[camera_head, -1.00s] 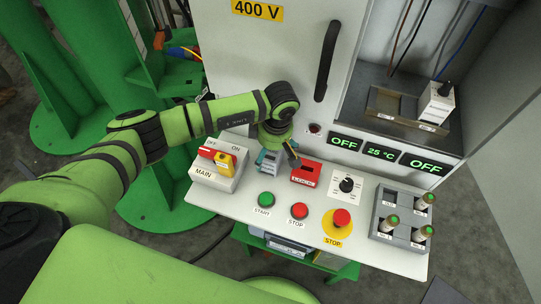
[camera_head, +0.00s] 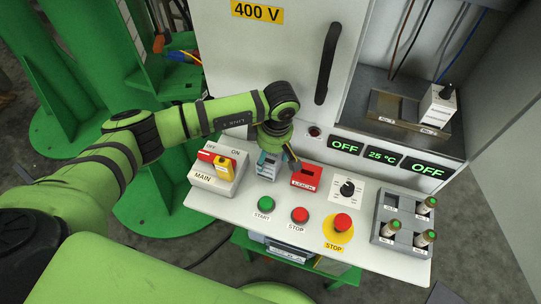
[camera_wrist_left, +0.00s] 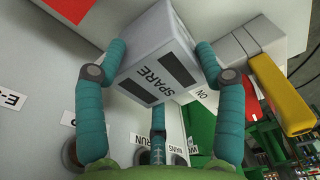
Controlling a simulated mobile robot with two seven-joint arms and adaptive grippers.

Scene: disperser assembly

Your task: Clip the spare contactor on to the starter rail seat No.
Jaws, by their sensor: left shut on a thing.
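The spare contactor (camera_wrist_left: 150,45) is a pale grey block with dark slots and the word SPARE, seen close in the left wrist view. My left gripper (camera_wrist_left: 160,55) is shut on it, with teal fingers on both sides. In the head view the left gripper (camera_head: 277,163) is low over the control panel, between the MAIN switch and the red LOCK block. The starter rail (camera_head: 398,108) lies in the cabinet recess at the upper right. A white contactor (camera_head: 438,106) sits at its right end; the rail to its left looks bare.
The MAIN switch (camera_head: 218,168), red LOCK block (camera_head: 306,175), rotary knob (camera_head: 347,188), red STOP mushroom (camera_head: 342,222) and a fuse holder (camera_head: 381,237) stand on the panel (camera_head: 210,205). A door handle (camera_head: 327,63) juts out left of the recess. Wires hang above the rail.

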